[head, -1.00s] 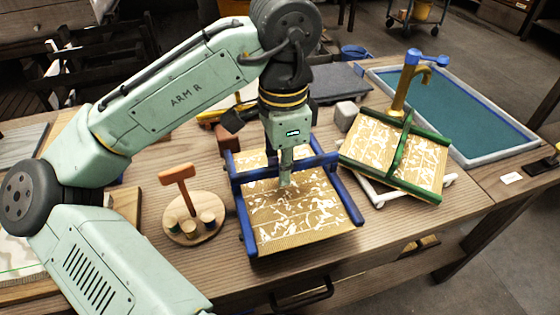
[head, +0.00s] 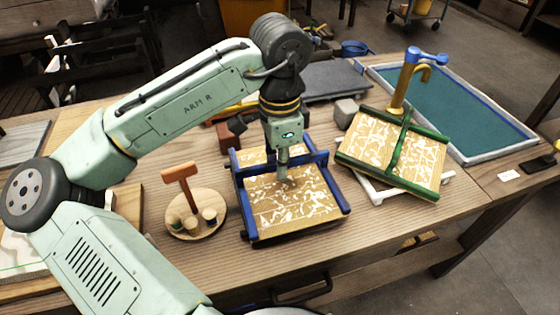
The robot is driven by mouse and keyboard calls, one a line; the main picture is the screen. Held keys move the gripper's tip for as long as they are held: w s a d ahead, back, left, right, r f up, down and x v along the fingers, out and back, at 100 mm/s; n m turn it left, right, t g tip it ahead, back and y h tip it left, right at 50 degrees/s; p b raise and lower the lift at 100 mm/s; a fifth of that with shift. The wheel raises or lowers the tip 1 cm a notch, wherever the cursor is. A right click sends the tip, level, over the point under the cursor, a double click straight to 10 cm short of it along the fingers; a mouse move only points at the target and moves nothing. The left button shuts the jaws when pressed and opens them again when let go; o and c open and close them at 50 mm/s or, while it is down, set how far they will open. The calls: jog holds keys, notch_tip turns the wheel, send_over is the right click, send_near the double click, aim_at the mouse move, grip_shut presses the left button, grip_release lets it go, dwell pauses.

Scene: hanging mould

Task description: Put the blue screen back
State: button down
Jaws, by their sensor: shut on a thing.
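The blue screen (head: 305,212) is a tan patterned panel in a blue frame with a raised crossbar. It lies roughly level over the middle of the bench. My gripper (head: 283,176) points straight down at the middle of the crossbar and is shut on it. The fingertips partly cover the hold. A dark edge shows under the screen's front side; I cannot tell whether the screen rests on something there or hangs just above it.
A similar green-framed screen (head: 375,135) lies tilted on a white frame (head: 378,194) to the right. Beyond it are a brass tap (head: 405,82) and a teal-filled tray (head: 455,110). A round wooden stand with small cups (head: 215,226) is close on the left. A grey block (head: 345,112) stands behind.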

jog(key=c, duration=1.7)
grip_release()
jog(key=shift+f, duration=0.1)
notch_tip(320, 180, up, 13)
jog(key=shift+f, duration=0.2)
